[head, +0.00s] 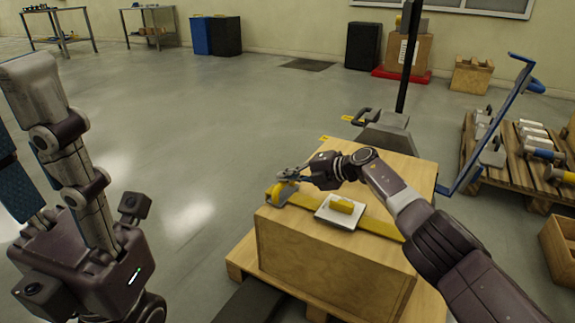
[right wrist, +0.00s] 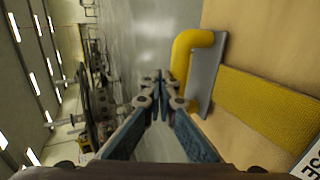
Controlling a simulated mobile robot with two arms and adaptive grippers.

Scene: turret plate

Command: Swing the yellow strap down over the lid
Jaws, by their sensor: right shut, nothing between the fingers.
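The yellow strap (head: 378,226) lies across the top of a wooden box, the lid (head: 385,165); my right arm hides its right end. A white plate (head: 327,215) with a yellow block on it sits over the strap's middle. At the left end is a grey bracket with a yellow bent handle (head: 284,194). In the right wrist view, the handle (right wrist: 180,55) stands beside the strap (right wrist: 270,105). My right gripper (head: 284,174) is shut and empty near the handle; contact is unclear. Blue pads at the left edge look like my left gripper (head: 14,180), cut off.
The box stands on a pallet (head: 240,258). A black post (head: 407,55) rises behind it. A blue-railed frame (head: 488,130) and a pallet of parts (head: 535,180) are at the right. The floor left of the box is clear.

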